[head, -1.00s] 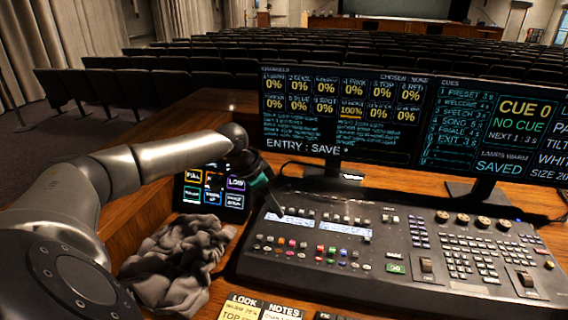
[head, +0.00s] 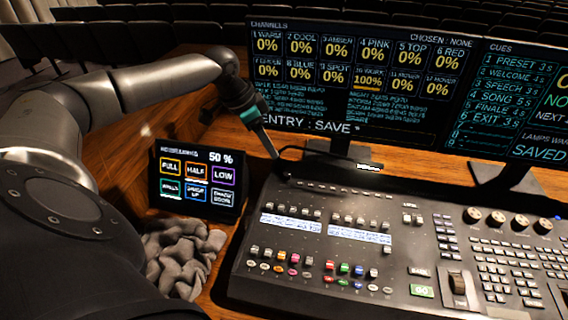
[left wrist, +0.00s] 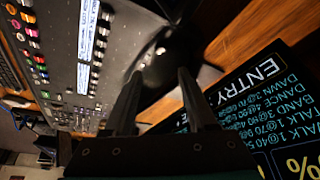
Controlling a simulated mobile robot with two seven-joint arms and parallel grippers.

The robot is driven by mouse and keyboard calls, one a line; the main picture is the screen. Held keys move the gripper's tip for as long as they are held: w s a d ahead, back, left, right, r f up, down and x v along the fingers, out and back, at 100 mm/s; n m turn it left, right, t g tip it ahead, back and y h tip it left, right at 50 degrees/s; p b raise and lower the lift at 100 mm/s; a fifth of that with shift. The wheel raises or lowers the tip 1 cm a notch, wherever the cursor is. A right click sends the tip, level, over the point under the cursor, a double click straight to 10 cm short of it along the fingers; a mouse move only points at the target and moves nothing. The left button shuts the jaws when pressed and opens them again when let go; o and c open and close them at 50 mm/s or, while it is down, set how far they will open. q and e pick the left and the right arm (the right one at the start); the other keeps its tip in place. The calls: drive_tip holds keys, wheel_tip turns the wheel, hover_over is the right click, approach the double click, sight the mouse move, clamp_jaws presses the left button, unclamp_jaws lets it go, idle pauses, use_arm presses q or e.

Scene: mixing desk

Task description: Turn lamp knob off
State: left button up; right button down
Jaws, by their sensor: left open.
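A thin dark gooseneck lamp (head: 312,150) arches over the back left edge of the mixing desk. Its small head (head: 369,167) is lit, and its dark base (head: 285,173) stands near the desk's back left corner. My left gripper (head: 276,154) points down just above and behind that base. In the left wrist view my left gripper (left wrist: 160,75) is open, its two fingers spread towards a dark rounded part (left wrist: 166,52), seemingly the lamp base. I cannot pick out the knob clearly, nor tell whether the fingers touch it. My right gripper is out of view.
Two monitors (head: 345,85) stand close behind the lamp and right of my left gripper. A small touch panel (head: 197,178) showing 50 % stands left of the mixing desk (head: 400,250). A crumpled grey cloth (head: 180,258) lies below the panel.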

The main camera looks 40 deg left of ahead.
sight(287, 174)
use_arm(q)
drive_tip(key=b+x, duration=0.1)
drive_tip(key=x, duration=0.9)
drive_tip(key=shift+w+f+b, duration=0.1)
drive_tip(key=shift+b, duration=0.2)
drive_tip(key=shift+w+d+f, duration=0.1)
drive_tip(key=shift+w+f, duration=0.1)
drive_tip(key=shift+f, duration=0.35)
drive_tip(key=shift+c, duration=0.4)
clamp_jaws()
